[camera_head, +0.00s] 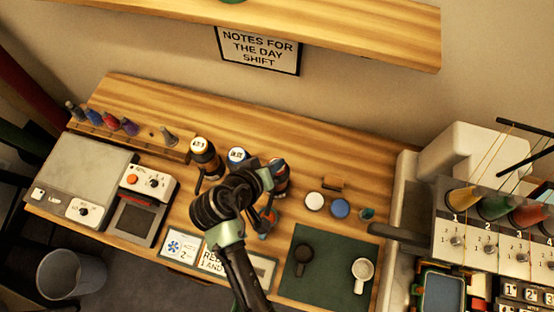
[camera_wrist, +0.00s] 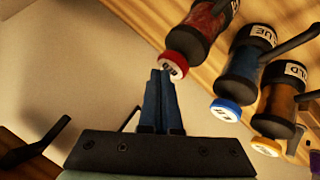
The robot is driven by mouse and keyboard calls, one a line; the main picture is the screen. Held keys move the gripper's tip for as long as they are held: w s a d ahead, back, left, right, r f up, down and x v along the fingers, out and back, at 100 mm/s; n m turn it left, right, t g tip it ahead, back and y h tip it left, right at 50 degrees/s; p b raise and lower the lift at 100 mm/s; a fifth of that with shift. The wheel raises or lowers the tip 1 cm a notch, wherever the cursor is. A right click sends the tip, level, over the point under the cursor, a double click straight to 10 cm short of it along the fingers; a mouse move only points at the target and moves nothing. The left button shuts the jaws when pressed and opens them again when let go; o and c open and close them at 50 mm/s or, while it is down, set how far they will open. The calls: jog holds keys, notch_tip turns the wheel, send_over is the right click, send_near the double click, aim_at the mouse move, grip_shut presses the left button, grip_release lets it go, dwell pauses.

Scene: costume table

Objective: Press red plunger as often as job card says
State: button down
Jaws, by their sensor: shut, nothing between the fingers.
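A red dispenser (camera_wrist: 205,28) with a white-topped red plunger (camera_wrist: 174,66) shows in the wrist view. My gripper (camera_wrist: 163,74) is shut and empty, its fingertips right by the plunger; I cannot tell whether they touch. In the head view the red dispenser (camera_head: 282,178) is partly hidden behind my arm. Blue (camera_wrist: 240,75) and gold (camera_wrist: 278,105) dispensers stand beside it. A card (camera_head: 213,261) at the table's front edge reads "RE…" and "1 AND…", the rest hidden by my arm. A card (camera_head: 182,247) to its left shows a snowflake and a 2.
A green mat (camera_head: 310,285) holds a dark cup (camera_head: 303,254) and a white mug (camera_head: 362,271). White (camera_head: 314,201) and blue (camera_head: 340,208) lids lie behind it. A scale (camera_head: 85,170) stands left, a numbered machine (camera_head: 490,235) right. A shelf (camera_head: 330,22) hangs above.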

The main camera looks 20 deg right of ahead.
jog(key=shift+r, duration=0.55)
notch_tip(320, 180, up, 5)
jog(key=p, duration=0.5)
jog(key=shift+r, duration=0.1)
dwell(0.6)
